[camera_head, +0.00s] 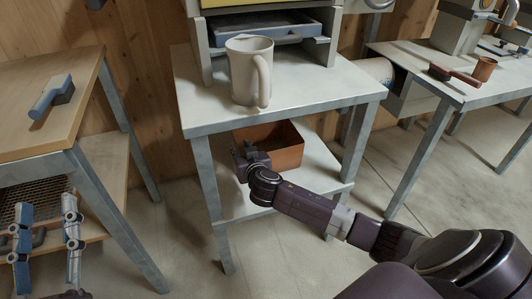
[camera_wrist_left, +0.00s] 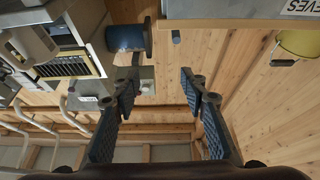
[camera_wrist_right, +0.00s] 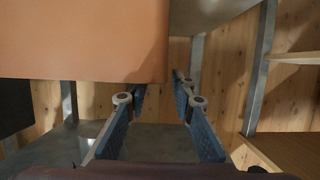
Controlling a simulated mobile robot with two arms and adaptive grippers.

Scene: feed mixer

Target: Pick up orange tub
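The orange tub (camera_head: 284,146), an open box, stands on the lower shelf of the middle table. Its wall fills the upper left of the right wrist view (camera_wrist_right: 85,40). My right gripper (camera_head: 250,150) is at the tub's left end, with its fingers apart in the right wrist view (camera_wrist_right: 158,88). The left fingertip meets the tub's lower edge in that view, and the right finger is just past its corner. I cannot tell whether they touch. My left gripper (camera_head: 45,215) is at the lower left, open and empty in the left wrist view (camera_wrist_left: 160,75).
A white mug (camera_head: 245,75) stands on the tabletop (camera_head: 320,92) above the tub, limiting height there. The lower shelf (camera_head: 318,170) has bare room right of the tub. A wooden table (camera_head: 60,85) with a blue-grey tool (camera_head: 52,95) is at left. Another bench (camera_head: 425,68) is at right.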

